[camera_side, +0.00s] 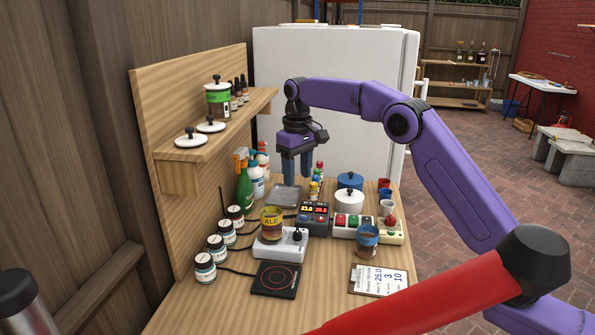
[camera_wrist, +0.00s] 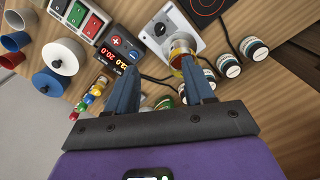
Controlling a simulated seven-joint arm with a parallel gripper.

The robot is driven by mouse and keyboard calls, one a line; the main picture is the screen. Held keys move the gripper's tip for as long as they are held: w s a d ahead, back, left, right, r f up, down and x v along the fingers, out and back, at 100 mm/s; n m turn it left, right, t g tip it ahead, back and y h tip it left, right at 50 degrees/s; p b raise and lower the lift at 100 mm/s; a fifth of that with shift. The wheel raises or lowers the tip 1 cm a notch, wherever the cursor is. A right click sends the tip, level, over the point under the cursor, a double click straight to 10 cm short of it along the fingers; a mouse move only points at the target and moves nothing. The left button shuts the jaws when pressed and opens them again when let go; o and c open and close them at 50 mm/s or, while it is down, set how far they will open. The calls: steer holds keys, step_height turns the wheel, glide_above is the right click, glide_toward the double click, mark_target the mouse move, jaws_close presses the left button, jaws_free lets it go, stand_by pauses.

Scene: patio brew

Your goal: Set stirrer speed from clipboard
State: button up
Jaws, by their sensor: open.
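The clipboard (camera_side: 378,280) lies at the front right of the bench in the side view; its sheet shows 25.0, 3 and 10 in large print, and its small lines are hard to read. The white stirrer box (camera_side: 268,250) has a black knob (camera_side: 297,235) and carries a jar labelled ALE (camera_side: 272,215). In the wrist view the stirrer (camera_wrist: 184,28) and its knob (camera_wrist: 160,29) lie beyond the fingertips. My gripper (camera_side: 297,182) is open and empty, pointing down above the bench behind the stirrer. It also shows in the wrist view (camera_wrist: 160,68).
A controller with red digits (camera_side: 314,217) stands beside the stirrer, and a switch box (camera_side: 349,221) is to its right. A black plate with a red ring (camera_side: 276,279) lies in front. Several small jars (camera_side: 205,270) line the left. Spray bottles (camera_side: 244,187) stand near the back.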

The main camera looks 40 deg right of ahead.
steer(key=n, duration=0.9)
glide_toward(297, 230)
step_height(297, 230, down, 10)
steer(key=shift+r, duration=0.2)
stand_by(0.4)
jaws_close()
